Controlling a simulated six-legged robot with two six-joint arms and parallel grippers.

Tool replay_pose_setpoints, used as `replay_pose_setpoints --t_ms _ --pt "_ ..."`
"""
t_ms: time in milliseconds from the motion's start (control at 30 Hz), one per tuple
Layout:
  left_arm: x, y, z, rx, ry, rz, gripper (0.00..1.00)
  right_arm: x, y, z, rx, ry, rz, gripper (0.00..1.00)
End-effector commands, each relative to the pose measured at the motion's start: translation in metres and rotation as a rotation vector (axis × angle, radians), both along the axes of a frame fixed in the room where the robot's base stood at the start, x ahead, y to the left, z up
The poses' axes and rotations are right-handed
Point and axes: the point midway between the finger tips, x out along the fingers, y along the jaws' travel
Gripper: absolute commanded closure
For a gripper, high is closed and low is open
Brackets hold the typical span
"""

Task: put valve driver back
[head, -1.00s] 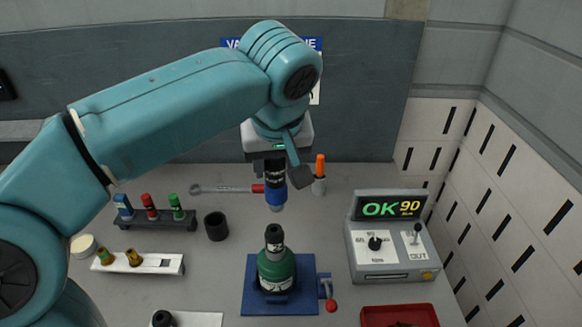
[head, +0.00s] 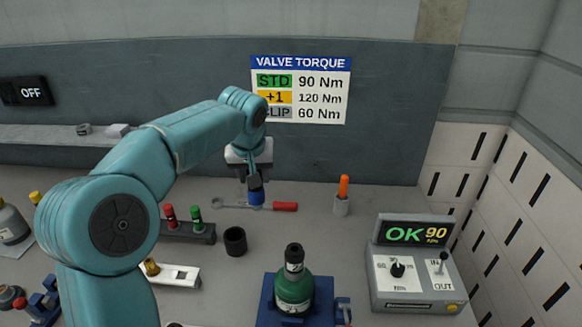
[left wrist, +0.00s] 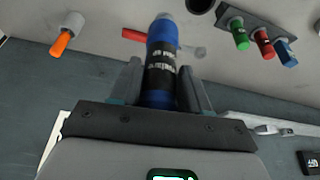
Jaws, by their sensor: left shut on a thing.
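The valve driver (head: 256,191), a short blue and black tool, hangs upright in my left gripper (head: 250,177). In the left wrist view the driver (left wrist: 161,62) sits between the two fingers (left wrist: 160,88), which are shut on it. In the head view it overlaps the wrench at the back of the bench, and I cannot tell how far above the bench it is. A black open cup (head: 235,241) stands in front of it, slightly left. The green cylinder (head: 293,290), with a dark top, stands upright on a blue base (head: 268,300). My right gripper is not in view.
A wrench with a red handle (head: 285,207) lies at the back. An orange-handled tool stands in a grey holder (head: 341,206). A dark rack (head: 190,232) holds red and green pieces. A control box (head: 415,290) reading OK 90 stands at right.

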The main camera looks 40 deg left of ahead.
Motion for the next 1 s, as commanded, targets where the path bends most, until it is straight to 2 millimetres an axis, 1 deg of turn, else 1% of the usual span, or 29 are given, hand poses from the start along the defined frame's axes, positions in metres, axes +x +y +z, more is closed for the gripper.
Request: replay_pose_setpoints --t_ms 33,100,200,300,400,567,1000 --pt "-0.008 0.018 -0.009 0.001 -0.002 0.040 1.00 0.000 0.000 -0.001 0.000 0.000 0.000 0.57" --pt "-0.017 0.035 -0.019 0.001 -0.003 0.081 1.00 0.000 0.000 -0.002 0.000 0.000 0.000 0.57" --pt "-0.026 0.052 -0.030 0.002 -0.005 0.120 1.00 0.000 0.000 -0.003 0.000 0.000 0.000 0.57" --pt "-0.033 0.062 -0.035 0.002 -0.005 0.144 1.00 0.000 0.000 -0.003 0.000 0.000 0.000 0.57" --pt "-0.035 0.066 -0.038 0.001 -0.005 0.153 1.00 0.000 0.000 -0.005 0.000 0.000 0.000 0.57" --pt "-0.035 0.066 -0.047 0.001 -0.005 0.153 1.00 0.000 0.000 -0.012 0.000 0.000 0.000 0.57" --pt "-0.035 0.065 -0.093 0.001 -0.005 0.153 1.00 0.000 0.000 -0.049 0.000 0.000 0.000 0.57"
